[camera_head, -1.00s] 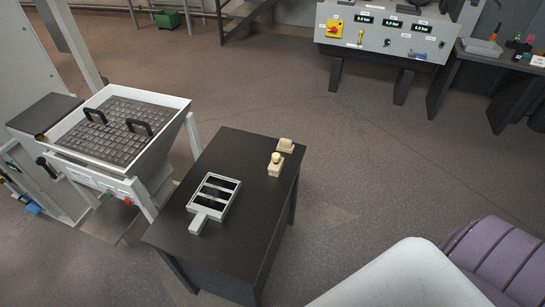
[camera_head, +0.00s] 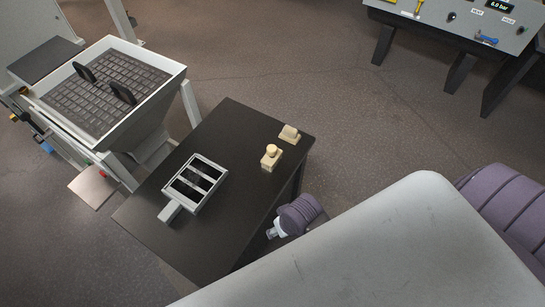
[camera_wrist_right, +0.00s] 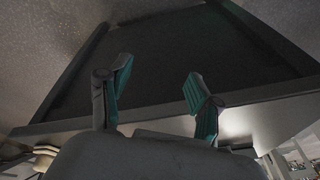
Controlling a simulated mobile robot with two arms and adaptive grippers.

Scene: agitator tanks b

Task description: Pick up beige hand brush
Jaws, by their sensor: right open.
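Two small beige items lie on the dark table: a block with a round knob (camera_head: 271,157) and a second piece (camera_head: 289,134) nearer the far right corner. I cannot tell for sure which is the hand brush. My right wrist shows low beside the table's right edge in the head view, nearer to me than both items; its fingers are mostly hidden there. In the right wrist view my right gripper (camera_wrist_right: 158,92) has its teal-padded fingers apart with nothing between them, facing a dark panel. My left gripper is not in view.
The dark table (camera_head: 235,215) also carries a grey framed tool with a handle (camera_head: 196,184). A hopper with a grid top (camera_head: 105,85) stands to its left. A control panel (camera_head: 450,18) is at the back right. Open floor lies beyond the table.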

